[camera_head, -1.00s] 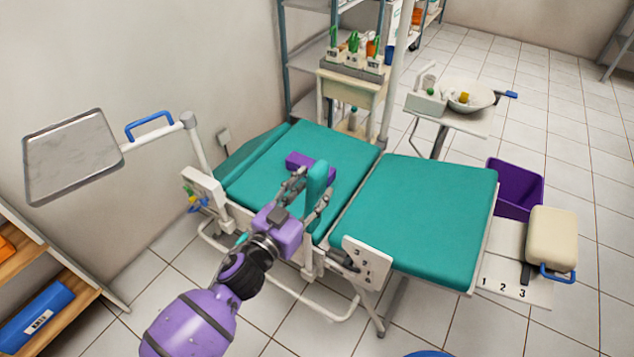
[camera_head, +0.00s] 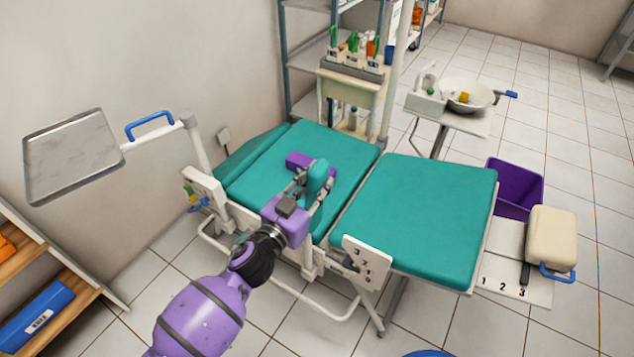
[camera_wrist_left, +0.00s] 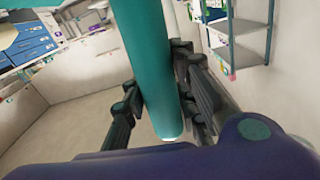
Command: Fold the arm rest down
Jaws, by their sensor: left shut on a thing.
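The teal padded arm rest (camera_head: 318,180) stands up from the near side of the dental chair, between the backrest and the seat. Its lower part is partly hidden by my gripper. My left gripper (camera_head: 314,190) is shut on the arm rest, with a finger on either side of it. In the left wrist view the arm rest (camera_wrist_left: 150,65) runs between the dark fingers (camera_wrist_left: 158,110). The chair's teal backrest (camera_head: 345,150) lies behind it and the teal seat (camera_head: 425,215) is to its right. My right gripper is not in view.
A purple object (camera_head: 298,160) lies on the backrest just behind the arm rest. A white numbered plate (camera_head: 367,262) is on the chair's near side. A metal tray (camera_head: 72,157) on a post stands at the left. A basin (camera_head: 466,95) and purple bin (camera_head: 515,188) stand beyond the chair.

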